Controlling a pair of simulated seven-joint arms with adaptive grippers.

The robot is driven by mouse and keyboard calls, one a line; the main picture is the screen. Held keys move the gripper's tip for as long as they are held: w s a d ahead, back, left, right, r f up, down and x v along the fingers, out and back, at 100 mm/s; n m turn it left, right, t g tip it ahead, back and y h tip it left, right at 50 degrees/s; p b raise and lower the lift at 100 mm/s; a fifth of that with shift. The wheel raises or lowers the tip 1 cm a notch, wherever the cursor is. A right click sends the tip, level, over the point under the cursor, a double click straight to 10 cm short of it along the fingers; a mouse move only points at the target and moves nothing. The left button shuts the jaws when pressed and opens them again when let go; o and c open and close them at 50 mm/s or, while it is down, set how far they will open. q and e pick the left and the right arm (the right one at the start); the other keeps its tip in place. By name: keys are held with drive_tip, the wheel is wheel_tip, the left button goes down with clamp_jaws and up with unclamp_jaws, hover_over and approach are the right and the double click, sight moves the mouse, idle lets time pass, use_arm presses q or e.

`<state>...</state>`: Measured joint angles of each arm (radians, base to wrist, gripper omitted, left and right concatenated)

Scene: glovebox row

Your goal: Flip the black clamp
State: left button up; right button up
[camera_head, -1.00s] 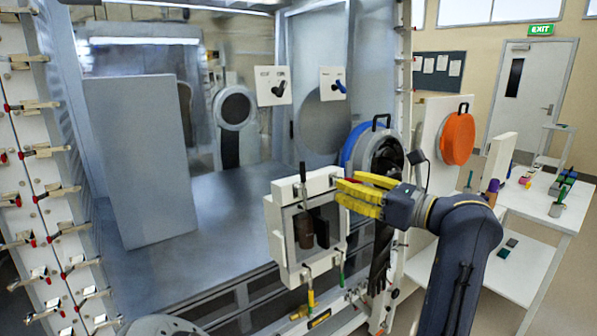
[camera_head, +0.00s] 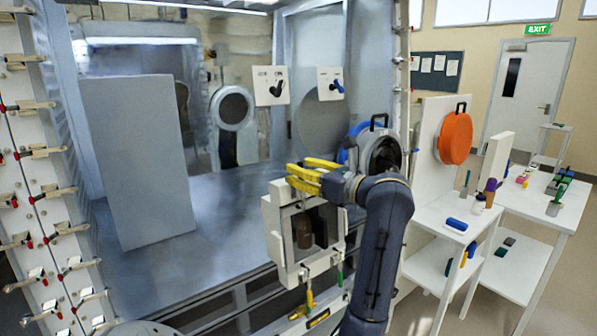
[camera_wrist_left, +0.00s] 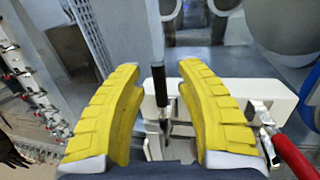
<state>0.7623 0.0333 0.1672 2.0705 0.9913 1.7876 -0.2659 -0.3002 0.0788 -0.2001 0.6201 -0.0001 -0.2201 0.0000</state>
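The black clamp (camera_wrist_left: 160,86) shows in the left wrist view as an upright black handle on a metal base, on top of a white box front. My left gripper (camera_head: 298,167) is open, with its yellow fingers at the top of the white box (camera_head: 273,225) in the head view. In the left wrist view its fingers (camera_wrist_left: 160,75) stand on either side of the black handle, with a gap on both sides. In the head view the fingers hide the clamp. My right gripper is not in view.
A red-handled clamp (camera_wrist_left: 295,155) lies just right of the fingers in the left wrist view. A blue-rimmed round port and an orange disc (camera_head: 456,138) are to the right. A tall grey panel (camera_head: 138,160) stands left. White shelves (camera_head: 450,215) hold small items.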

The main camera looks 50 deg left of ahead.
use_arm(q)
drive_tip(key=shift+a, duration=0.1)
drive_tip(key=shift+c, duration=0.4)
clamp_jaws()
